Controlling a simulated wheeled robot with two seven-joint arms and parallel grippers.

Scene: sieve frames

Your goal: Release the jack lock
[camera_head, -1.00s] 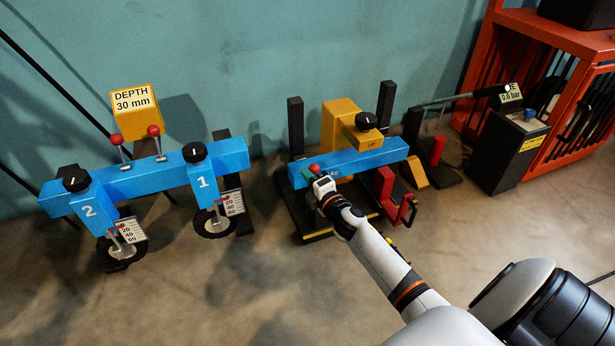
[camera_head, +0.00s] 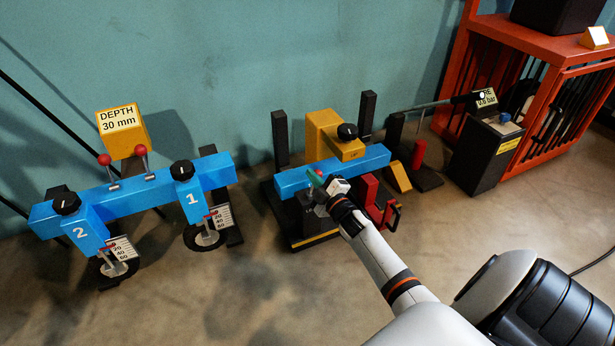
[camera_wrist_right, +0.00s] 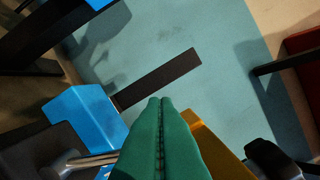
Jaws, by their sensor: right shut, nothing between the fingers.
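A blue beam (camera_head: 351,160) with a yellow block (camera_head: 322,126) and a black knob (camera_head: 347,132) stands on a low dark base on the floor. A small red ball (camera_head: 320,173) shows at the front of the beam, right by my right gripper (camera_head: 315,180); I cannot tell if they touch. In the right wrist view my green fingers (camera_wrist_right: 165,102) are shut together with nothing between them. A metal rod (camera_wrist_right: 88,161) lies to their left, next to a blue block end (camera_wrist_right: 85,118). I cannot tell for sure which part is the jack lock. My left gripper is not in view.
A second blue beam (camera_head: 150,192) with two red-topped levers and wheels marked 1 and 2 stands left. Front floor is clear.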

